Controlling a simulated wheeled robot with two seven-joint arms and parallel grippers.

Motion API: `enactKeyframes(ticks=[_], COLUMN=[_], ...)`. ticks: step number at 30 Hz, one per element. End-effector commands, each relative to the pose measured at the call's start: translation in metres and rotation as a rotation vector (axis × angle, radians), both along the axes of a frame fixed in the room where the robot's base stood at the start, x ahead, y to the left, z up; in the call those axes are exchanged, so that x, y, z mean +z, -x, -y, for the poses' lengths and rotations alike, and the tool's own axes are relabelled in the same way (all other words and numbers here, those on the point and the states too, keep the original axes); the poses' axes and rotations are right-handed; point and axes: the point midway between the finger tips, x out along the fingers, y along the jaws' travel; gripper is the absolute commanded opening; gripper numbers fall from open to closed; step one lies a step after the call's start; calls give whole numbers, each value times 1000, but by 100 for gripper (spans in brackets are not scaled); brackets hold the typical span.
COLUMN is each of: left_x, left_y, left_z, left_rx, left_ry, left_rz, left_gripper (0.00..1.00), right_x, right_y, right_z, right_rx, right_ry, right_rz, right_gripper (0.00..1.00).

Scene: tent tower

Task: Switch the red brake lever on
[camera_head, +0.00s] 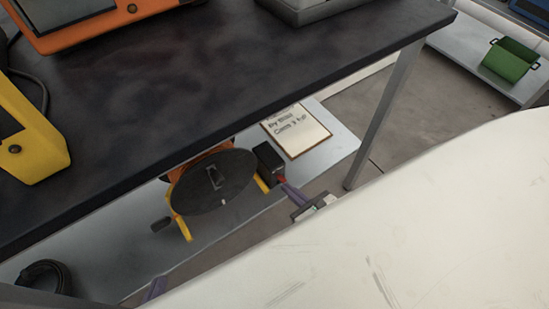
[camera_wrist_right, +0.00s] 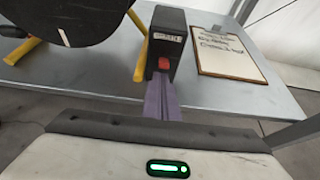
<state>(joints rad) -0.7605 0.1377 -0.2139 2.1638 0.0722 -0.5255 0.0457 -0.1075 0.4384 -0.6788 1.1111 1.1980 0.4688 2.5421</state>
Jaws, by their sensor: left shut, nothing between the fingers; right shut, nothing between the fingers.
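The red brake lever (camera_wrist_right: 164,64) is a small red piece low on the front of a black box (camera_wrist_right: 167,35) with a pale label. In the head view the lever (camera_head: 281,180) is a small red spot beside the black box (camera_head: 268,163), on the shelf under the table. My right gripper (camera_wrist_right: 163,85) has purple fingers, shut and empty, with tips right at the lever. Whether they touch it I cannot tell. In the head view this gripper (camera_head: 288,189) reaches in from the lower right. My left gripper (camera_head: 155,288) shows only as a purple piece at the bottom left, shut.
A round black disc on a yellow stand (camera_head: 212,184) is left of the black box. A clipboard (camera_head: 297,130) lies on the grey shelf (camera_head: 345,150) to the right. The dark tabletop (camera_head: 220,80) overhangs the shelf, and a metal leg (camera_head: 385,115) stands at its right.

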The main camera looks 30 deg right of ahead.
Motion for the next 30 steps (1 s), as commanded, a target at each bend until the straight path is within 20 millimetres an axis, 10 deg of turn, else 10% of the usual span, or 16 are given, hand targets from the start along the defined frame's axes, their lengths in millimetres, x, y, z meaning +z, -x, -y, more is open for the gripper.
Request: enactKeyframes(ticks=[30], left_x=[9], left_y=[-2], left_z=[1], left_rx=[-3], left_ry=[1], left_rz=[3], left_gripper=[0], right_x=[12], right_y=[0], right_z=[-2], right_rx=[4], right_ry=[0], right_rz=[5], right_gripper=[0])
